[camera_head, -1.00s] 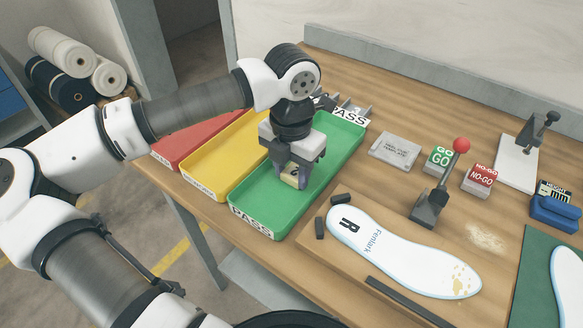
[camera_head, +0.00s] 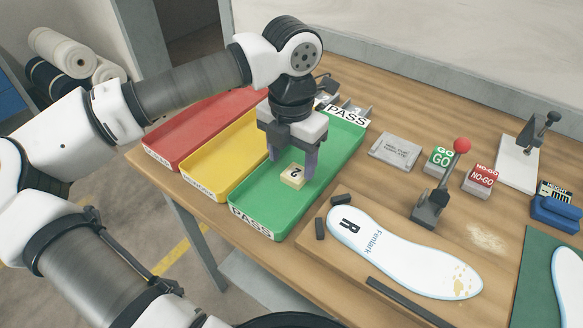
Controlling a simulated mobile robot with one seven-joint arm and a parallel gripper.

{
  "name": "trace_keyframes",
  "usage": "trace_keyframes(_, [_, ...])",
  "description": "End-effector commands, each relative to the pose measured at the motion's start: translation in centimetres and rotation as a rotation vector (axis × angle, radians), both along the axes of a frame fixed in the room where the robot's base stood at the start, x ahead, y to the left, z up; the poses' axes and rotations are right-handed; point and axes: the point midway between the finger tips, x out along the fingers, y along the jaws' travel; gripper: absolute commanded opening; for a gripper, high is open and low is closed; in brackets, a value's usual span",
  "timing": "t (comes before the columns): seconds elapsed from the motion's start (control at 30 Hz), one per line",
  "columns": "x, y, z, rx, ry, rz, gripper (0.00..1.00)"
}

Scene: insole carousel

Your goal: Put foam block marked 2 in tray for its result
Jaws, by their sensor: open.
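The pale yellow foam block marked 2 (camera_head: 292,175) lies in the green tray (camera_head: 254,209), which is labelled PASS. My gripper (camera_head: 291,167) is open just above the block, its fingers apart on either side of it. The block's top with the number faces up. A yellow tray (camera_head: 208,179) and a red tray (camera_head: 187,141) stand to the left of the green one.
A white insole (camera_head: 400,255) marked R lies on a wooden board right of the green tray. A clamp with a red knob (camera_head: 430,205), GO block (camera_head: 438,160), NO-GO block (camera_head: 479,180) and grey template plate (camera_head: 395,150) stand beyond it.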

Motion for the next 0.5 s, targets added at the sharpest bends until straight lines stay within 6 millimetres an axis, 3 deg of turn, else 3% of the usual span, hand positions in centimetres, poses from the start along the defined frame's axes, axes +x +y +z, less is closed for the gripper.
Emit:
trace_keyframes(0.3, [0.1, 0.0, 6.5, 0.001, -0.002, 0.001, 0.61])
trace_keyframes(0.5, [0.0, 0.0, 8.2, 0.0, 0.0, 0.001, 0.61])
